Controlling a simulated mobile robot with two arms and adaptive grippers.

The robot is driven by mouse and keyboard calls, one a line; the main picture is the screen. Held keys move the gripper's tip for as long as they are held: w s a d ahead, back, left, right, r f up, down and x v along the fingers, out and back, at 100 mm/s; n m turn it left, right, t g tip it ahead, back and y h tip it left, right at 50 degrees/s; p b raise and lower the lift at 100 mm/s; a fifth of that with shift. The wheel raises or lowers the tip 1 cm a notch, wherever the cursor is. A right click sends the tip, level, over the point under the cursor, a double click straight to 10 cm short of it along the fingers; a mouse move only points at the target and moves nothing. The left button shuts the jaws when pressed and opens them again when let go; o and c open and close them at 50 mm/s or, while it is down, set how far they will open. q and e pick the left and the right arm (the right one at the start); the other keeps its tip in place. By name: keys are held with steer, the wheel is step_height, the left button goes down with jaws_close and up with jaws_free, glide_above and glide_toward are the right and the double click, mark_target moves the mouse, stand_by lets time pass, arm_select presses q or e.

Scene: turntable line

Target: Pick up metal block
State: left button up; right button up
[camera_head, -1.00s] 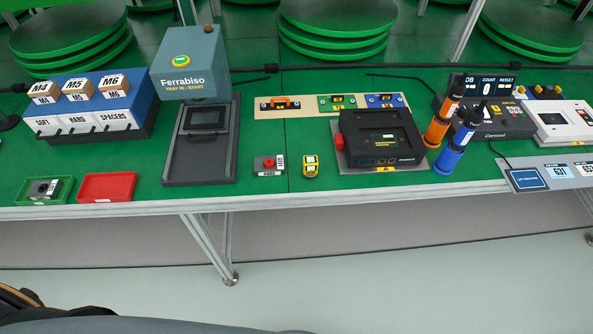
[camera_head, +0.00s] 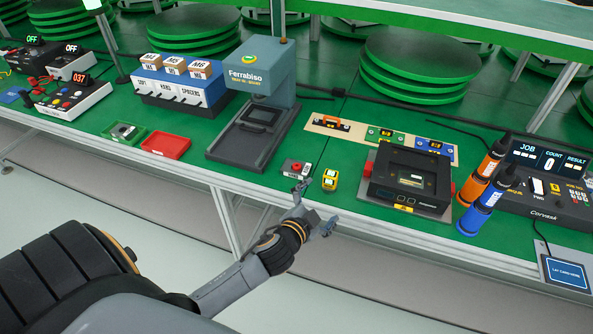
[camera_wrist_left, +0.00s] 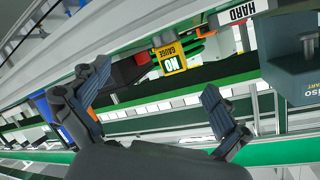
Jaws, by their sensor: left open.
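A small grey block with a red knob (camera_head: 294,169) sits near the front edge of the green table in the head view, with a white label on it. Another grey piece with a dark round part (camera_head: 124,131) lies in the green tray (camera_head: 134,141). I cannot tell for sure which is the metal block. My left gripper (camera_head: 315,207) is open and empty at the table's front edge, near the red-knobbed block and the yellow gauge (camera_head: 330,180). My right gripper is not seen.
A red tray (camera_head: 166,146) stands beside the green one. The Ferrabiso press (camera_head: 262,75) rises behind the block. A black fixture (camera_head: 410,178) and orange and blue bottles (camera_head: 481,210) stand to the right. The table's front edge (camera_head: 230,184) lies close to my arm.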

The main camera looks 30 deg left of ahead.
arm_select(q)
steer(key=d+r+m+t+h, duration=0.3)
steer(key=r, duration=0.9)
steer(key=d+r+m+t+h, duration=0.2)
steer(key=d+r+m+t, duration=0.1)
steer(key=r, duration=0.9)
steer(key=d+r+m+g+h, duration=0.1)
steer(key=d+r+m+h, duration=0.2)
steer(key=d+m+h, duration=0.3)
steer(key=m+g+y, duration=1.1)
steer(key=m+g, duration=0.3)
steer(key=g, duration=0.1)
glide_toward(296, 166)
steer(key=x, duration=0.3)
steer(key=shift+s+f, duration=0.1)
steer(key=shift+s, duration=0.25)
steer(key=x, duration=0.2)
steer(key=p+x, duration=0.1)
steer(key=x, duration=0.2)
steer(key=shift+w+d, duration=0.1)
steer(key=shift+w, duration=0.3)
steer(key=shift+w+f, duration=0.25)
steer(key=shift+f, duration=0.15)
steer(key=c, duration=1.2)
steer(key=shift+r, duration=0.1)
steer(key=shift+c, duration=0.4)
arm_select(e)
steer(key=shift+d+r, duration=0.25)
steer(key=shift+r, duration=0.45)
